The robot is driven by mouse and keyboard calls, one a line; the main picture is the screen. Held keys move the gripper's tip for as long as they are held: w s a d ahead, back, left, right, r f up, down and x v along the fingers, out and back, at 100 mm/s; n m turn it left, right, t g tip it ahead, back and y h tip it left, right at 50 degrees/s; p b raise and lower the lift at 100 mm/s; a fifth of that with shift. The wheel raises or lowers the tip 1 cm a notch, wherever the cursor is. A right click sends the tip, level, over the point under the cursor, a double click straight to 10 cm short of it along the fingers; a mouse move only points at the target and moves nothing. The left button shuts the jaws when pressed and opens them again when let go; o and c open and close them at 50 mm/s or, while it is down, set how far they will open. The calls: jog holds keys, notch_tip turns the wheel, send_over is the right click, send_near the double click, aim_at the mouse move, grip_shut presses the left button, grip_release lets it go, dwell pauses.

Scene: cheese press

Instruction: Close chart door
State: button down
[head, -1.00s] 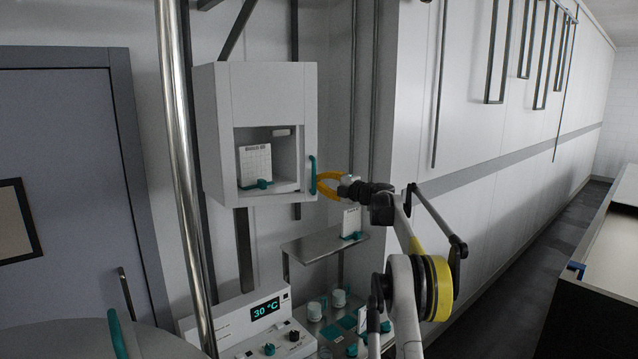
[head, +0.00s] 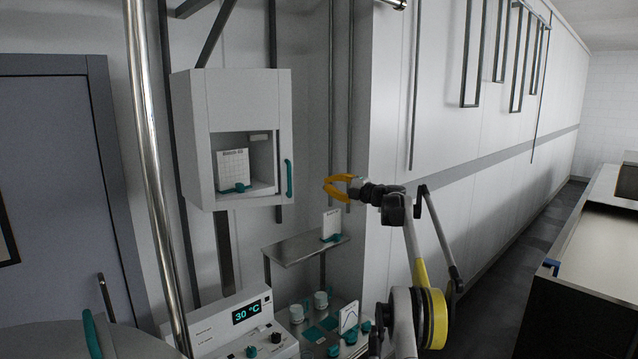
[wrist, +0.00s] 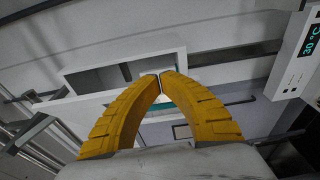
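The white wall cabinet (head: 192,140) hangs left of centre in the head view. A chart card (head: 233,168) with a teal clip shows through the window. My gripper (head: 327,187), with yellow fingers, is right of the handle and apart from it. In the wrist view the fingertips (wrist: 161,80) meet with nothing held. The cabinet (wrist: 125,72) lies beyond them, partly hidden by the fingers.
A metal shelf (head: 290,248) with another clipped card is below and right of the cabinet. A control box reading 30 °C (head: 225,320) and several small jars stand lower down. A steel pole (head: 150,170) rises left of the cabinet. A counter (head: 600,225) is at right.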

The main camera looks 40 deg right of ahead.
jog(key=m+h+b, duration=0.4)
jog(key=h+b, duration=0.1)
jog(key=h, duration=0.2)
send_near(289, 191)
jog(key=w+p, duration=0.1)
jog(key=w, duration=0.1)
jog(key=w+d+p, duration=0.1)
jog(key=w, duration=0.2)
jog(key=w+p, duration=0.1)
jog(key=w, duration=0.2)
jog(key=shift+d+p, duration=0.15)
jog(key=shift+p, duration=0.2)
